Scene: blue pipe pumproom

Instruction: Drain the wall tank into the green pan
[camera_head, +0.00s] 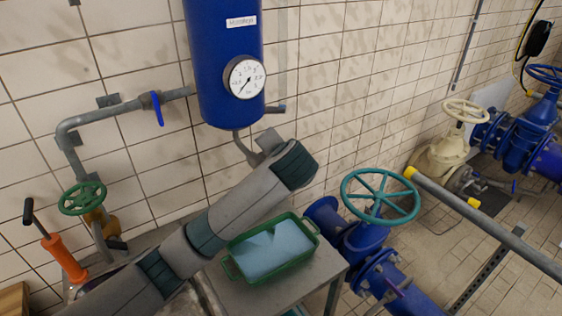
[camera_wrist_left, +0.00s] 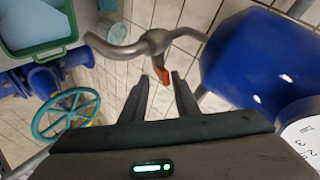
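The blue wall tank (camera_head: 222,70) with a round gauge (camera_head: 245,77) hangs at the top centre; its rounded body fills the right of the left wrist view (camera_wrist_left: 255,65). A grey drain pipe (camera_wrist_left: 125,47) with a red-orange lever (camera_wrist_left: 162,73) curves below it. My left gripper (camera_wrist_left: 161,80) is open, its fingertips on either side of the lever's end; contact cannot be told. In the head view my arm hides most of the gripper and lever. The green pan (camera_head: 312,228) sits on a grey bench with a pale blue surface inside. My right gripper is not in view.
The grey bench (camera_head: 318,277) stands below the tank. A teal handwheel (camera_head: 380,197) on blue pipework is right of the pan. A blue-handled pipe valve (camera_head: 156,108), a green handwheel (camera_head: 82,198) and an orange hand pump (camera_head: 64,258) are at left.

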